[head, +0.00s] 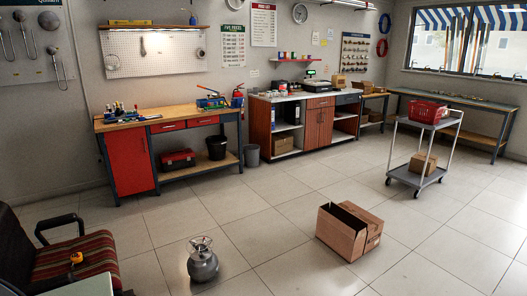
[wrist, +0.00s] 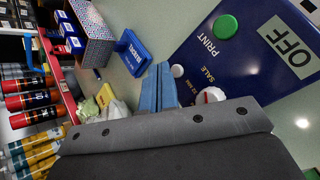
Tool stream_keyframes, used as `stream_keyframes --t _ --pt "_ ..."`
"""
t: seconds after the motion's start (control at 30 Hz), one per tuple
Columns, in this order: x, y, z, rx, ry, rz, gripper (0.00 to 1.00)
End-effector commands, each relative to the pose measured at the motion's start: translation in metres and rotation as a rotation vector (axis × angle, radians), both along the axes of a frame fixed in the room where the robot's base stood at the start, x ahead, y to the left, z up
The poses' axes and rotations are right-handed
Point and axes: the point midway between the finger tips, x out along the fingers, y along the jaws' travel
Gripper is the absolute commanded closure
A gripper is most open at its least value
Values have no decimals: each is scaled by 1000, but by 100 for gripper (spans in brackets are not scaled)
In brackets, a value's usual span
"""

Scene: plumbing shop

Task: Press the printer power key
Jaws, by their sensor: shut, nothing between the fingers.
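In the wrist view a dark blue panel (wrist: 235,75) fills the upper right, tilted in the picture. It carries a round green button (wrist: 225,26) beside the word PRINT, and a pale OFF field (wrist: 290,45). Two white round parts are lower on it, one (wrist: 177,71) by the word SALE and a larger one (wrist: 211,95) partly behind my gripper's grey body. No label on a button reads as a power key. My gripper (wrist: 159,68) shows its blue fingers together, shut and empty, left of the panel. Whether they touch anything is unclear. My gripper is not seen in the head view.
In the wrist view a blue box (wrist: 133,55), a patterned box (wrist: 88,32) and red-labelled bottles (wrist: 32,100) crowd the left. In the head view a long counter (head: 300,97) stands at the back wall. An open carton (head: 345,235) and a gas cylinder (head: 202,262) stand on the floor.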

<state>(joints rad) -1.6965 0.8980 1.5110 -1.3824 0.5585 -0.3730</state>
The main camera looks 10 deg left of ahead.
Motion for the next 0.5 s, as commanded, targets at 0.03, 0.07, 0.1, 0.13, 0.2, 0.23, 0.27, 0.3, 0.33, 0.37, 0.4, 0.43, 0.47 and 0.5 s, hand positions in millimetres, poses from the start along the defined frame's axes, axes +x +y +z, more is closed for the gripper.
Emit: stream_keyframes --t 0.03,0.07,0.1,0.13,0.2,0.23,0.27,0.3,0.33,0.37,0.4,0.43,0.47,0.5 --pt "0 0 5 2 0 0 100" --pt "0 0 7 3 1 0 100" --pt "0 0 11 3 1 0 100" --pt "0 0 15 3 0 -1 100" --pt "0 0 22 3 2 -1 100" --pt "0 0 25 3 0 -1 100" --pt "0 0 28 2 0 0 100" --pt "0 0 32 2 1 -2 100" --pt "0 0 35 3 0 -1 100" --pt "0 0 38 2 0 0 100" --pt "0 0 42 3 1 -2 100" --pt "0 0 45 2 0 -1 100" --pt "0 0 47 2 0 -1 100" --pt "0 0 51 3 0 -1 100"
